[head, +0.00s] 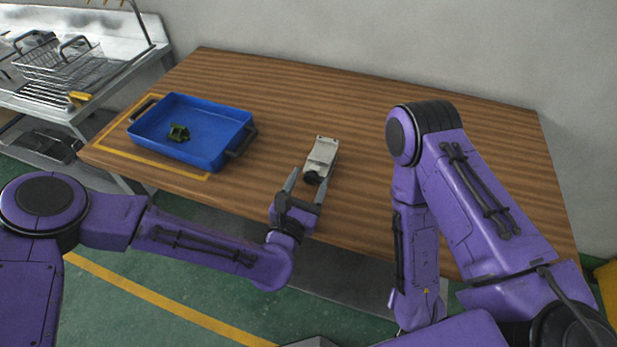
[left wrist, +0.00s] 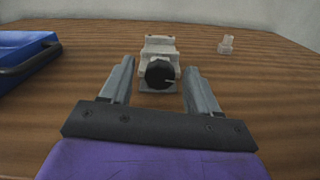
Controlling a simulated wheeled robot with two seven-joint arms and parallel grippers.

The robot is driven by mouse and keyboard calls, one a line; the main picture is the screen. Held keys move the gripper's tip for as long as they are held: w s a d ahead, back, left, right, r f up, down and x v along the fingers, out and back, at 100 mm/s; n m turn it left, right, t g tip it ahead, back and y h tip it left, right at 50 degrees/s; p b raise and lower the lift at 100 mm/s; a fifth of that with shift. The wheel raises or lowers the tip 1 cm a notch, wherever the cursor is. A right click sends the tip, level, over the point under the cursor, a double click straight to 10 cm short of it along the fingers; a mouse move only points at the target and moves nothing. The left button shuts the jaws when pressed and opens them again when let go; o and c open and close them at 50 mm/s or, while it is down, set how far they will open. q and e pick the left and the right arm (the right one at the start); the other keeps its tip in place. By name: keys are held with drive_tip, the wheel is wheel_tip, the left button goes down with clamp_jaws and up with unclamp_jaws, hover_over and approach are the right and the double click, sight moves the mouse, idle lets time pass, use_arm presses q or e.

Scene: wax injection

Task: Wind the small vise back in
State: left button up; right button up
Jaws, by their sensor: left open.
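The small vise (head: 322,152) is a pale grey block on the wooden table, right of the blue tray. Its black round knob (head: 312,177) faces my left gripper. In the left wrist view the vise (left wrist: 160,46) stands straight ahead, with the black knob (left wrist: 160,73) at its near end. My left gripper (head: 306,183) is open, its two fingers spread to either side of the knob. In the left wrist view the fingers (left wrist: 160,80) show a gap on both sides of the knob. My right arm is folded at the right; its gripper is not visible.
A blue tray (head: 218,155) with a small dark green part (head: 179,133) stands on the table at left, inside yellow tape. A small pale object (left wrist: 226,44) stands behind right of the vise in the wrist view. A metal rack with wire baskets (head: 75,65) is far left.

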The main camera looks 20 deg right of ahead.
use_arm(q)
drive_tip(key=shift+w+d, duration=0.1)
drive_tip(key=shift+w, duration=0.1)
drive_tip(key=shift+s, duration=0.1)
drive_tip(key=c, duration=1.1)
drive_tip(key=shift+o, duration=0.2)
drive_tip(key=shift+f, duration=0.1)
drive_tip(key=m+b, duration=0.2)
drive_tip(key=m, duration=0.1)
drive_tip(key=shift+m+b, duration=0.75)
drive_tip(key=shift+m, duration=1.15)
